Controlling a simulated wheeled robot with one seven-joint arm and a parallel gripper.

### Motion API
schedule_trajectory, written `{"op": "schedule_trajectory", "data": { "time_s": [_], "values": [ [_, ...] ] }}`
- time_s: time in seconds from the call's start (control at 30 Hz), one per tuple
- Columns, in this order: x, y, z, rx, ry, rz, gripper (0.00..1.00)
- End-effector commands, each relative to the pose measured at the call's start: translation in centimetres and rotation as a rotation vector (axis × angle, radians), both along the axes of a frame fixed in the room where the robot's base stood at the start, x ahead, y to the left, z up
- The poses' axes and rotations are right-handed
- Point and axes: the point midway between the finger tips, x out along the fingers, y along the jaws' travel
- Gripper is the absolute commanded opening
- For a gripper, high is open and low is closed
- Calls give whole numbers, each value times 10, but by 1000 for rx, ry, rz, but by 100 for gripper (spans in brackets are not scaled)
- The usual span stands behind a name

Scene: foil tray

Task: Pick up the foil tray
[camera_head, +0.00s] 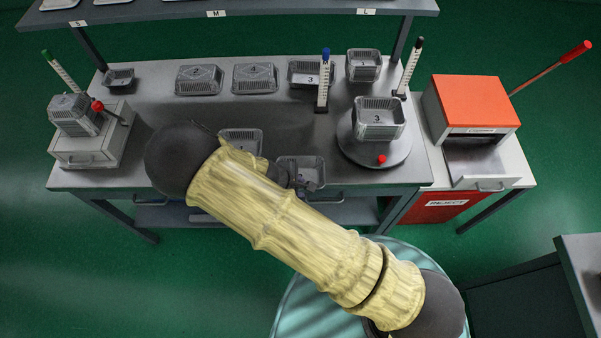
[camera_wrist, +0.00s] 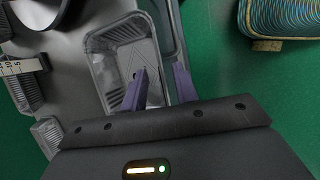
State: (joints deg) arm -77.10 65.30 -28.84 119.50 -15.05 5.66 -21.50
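Several grey foil trays are in view; the task does not say which one. One open foil tray (camera_head: 312,168) lies at the front edge of the bench, beside my gripper (camera_head: 293,181), which is mostly hidden by my arm in the head view. In the wrist view, an open foil tray (camera_wrist: 104,70) with a ribbed floor lies below my gripper (camera_wrist: 159,69). The two purple fingers are apart, with nothing clearly clamped. The left finger appears over the tray's inside and the right one beyond its right wall; contact cannot be told.
Another tray (camera_head: 240,136) is partly behind my arm. A tray marked 3 (camera_head: 378,124) sits on a round scale (camera_head: 349,150). Trays marked 2 (camera_head: 200,80) and 4 (camera_head: 255,78) stand at the back. An orange-topped reject box (camera_head: 476,102) is at right. The bench's middle (camera_head: 270,110) is clear.

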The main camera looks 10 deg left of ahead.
Motion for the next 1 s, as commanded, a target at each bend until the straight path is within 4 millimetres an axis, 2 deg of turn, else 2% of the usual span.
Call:
{"op": "schedule_trajectory", "data": {
  "time_s": [0.2,1.0],
  "values": [
    [6,-6,-15,0,0,1,30],
    [6,-6,-18,0,1,-1,30]
  ]
}}
